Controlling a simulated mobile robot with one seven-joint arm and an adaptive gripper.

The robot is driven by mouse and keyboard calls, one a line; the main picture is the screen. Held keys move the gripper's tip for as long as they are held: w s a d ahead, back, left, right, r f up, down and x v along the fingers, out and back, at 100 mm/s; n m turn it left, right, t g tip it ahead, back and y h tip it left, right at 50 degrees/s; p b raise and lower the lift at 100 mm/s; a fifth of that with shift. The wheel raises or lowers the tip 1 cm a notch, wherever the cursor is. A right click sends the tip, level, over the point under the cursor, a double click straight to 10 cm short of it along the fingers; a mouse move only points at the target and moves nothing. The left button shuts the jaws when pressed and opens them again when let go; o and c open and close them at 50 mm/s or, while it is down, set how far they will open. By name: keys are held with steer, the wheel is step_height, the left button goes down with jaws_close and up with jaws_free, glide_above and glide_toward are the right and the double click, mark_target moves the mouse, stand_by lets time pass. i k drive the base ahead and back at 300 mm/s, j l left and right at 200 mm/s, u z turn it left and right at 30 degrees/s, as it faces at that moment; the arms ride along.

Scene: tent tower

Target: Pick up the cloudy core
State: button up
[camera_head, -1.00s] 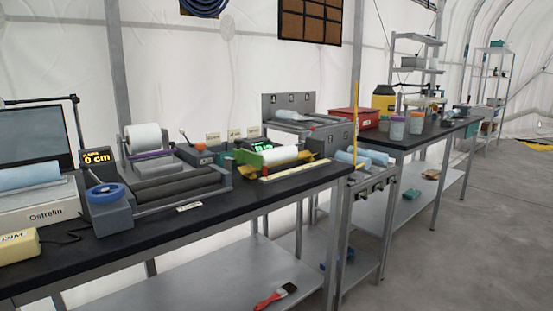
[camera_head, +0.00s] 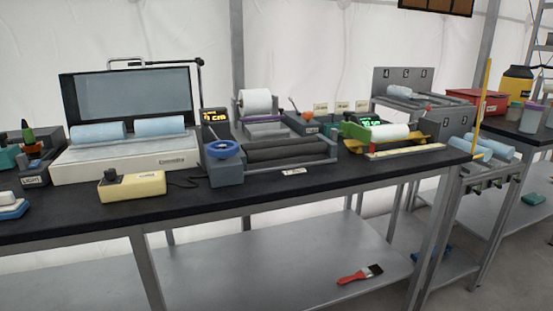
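Two pale blue cylinders that look like cores lie side by side on a white light box: a left one (camera_head: 97,131) and a right one (camera_head: 161,126). A whiter cylinder (camera_head: 390,132) lies on a green and yellow cradle (camera_head: 357,131) on the right of the bench. More pale blue cylinders (camera_head: 495,147) lie on a lower rack at the right. I cannot tell from this view which one is the cloudy core. My gripper is not in view.
The black bench (camera_head: 240,201) runs across the view. A yellow dimmer box (camera_head: 132,187) stands in front of the light box (camera_head: 120,164). A roller device (camera_head: 290,153) with a blue handwheel is mid-bench. A red brush (camera_head: 360,274) lies on the lower shelf.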

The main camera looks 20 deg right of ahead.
mark_target(380, 133)
steer(key=i+l+z, duration=0.1)
steer(key=l, duration=0.35)
steer(key=i+l+z, duration=0.15)
steer(key=l, duration=0.25)
steer(key=i+l+z, duration=0.1)
steer(key=l, duration=0.3)
steer(key=i+l+z, duration=0.15)
steer(key=i+l, duration=0.15)
steer(key=i+l+z, duration=0.1)
steer(key=l, duration=0.3)
steer(key=i, duration=0.6)
